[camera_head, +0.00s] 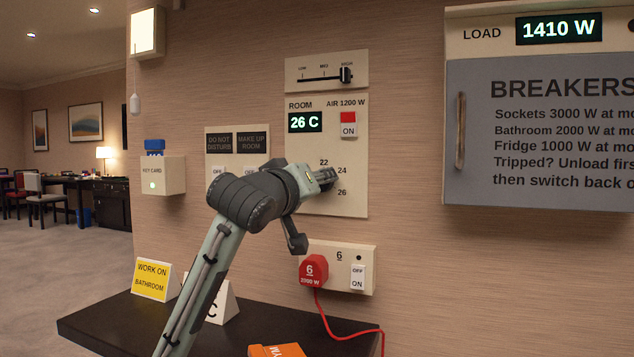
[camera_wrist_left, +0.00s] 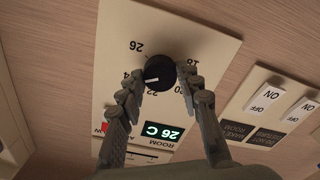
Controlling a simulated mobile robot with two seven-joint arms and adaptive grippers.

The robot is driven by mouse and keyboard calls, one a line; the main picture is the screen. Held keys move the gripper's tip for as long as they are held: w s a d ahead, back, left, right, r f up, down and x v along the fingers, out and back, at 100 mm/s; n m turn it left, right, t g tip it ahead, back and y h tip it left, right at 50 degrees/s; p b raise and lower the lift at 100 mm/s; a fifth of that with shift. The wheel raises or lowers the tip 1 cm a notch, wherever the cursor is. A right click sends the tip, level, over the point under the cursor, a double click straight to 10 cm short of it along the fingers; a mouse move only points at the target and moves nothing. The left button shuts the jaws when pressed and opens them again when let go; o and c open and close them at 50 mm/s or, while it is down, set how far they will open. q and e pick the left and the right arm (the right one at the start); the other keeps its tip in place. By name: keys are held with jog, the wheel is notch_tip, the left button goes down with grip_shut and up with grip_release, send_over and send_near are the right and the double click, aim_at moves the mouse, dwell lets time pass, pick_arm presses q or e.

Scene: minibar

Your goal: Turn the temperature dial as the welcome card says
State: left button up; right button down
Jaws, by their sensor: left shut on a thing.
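The black temperature dial (camera_wrist_left: 160,73) sits on the cream room panel (camera_head: 298,160) and shows between my fingertips in the left wrist view. Its white mark points left and slightly down in that view, towards the partly hidden numbers beside my finger. My left gripper (camera_head: 328,177) is shut on the dial, one finger on each side (camera_wrist_left: 162,80), and hides it in the head view. The room display (camera_head: 305,122) reads 26 C. A white card (camera_head: 228,304) with a letter C showing stands on the dark shelf, mostly hidden behind my left arm. My right gripper is out of view.
A red plug (camera_head: 313,270) with a red cord sits in the socket panel below the dial. The air switch (camera_head: 348,124), slider (camera_head: 345,75) and door-sign switches surround it. A yellow-fronted card (camera_head: 152,280) stands on the shelf (camera_head: 95,322). The breaker box (camera_head: 540,180) is right.

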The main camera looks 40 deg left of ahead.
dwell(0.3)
pick_arm(q)
jog(key=o, duration=1.1)
jog(key=shift+o, duration=0.2)
jog(key=v, duration=0.7)
jog(key=shift+s, duration=0.25)
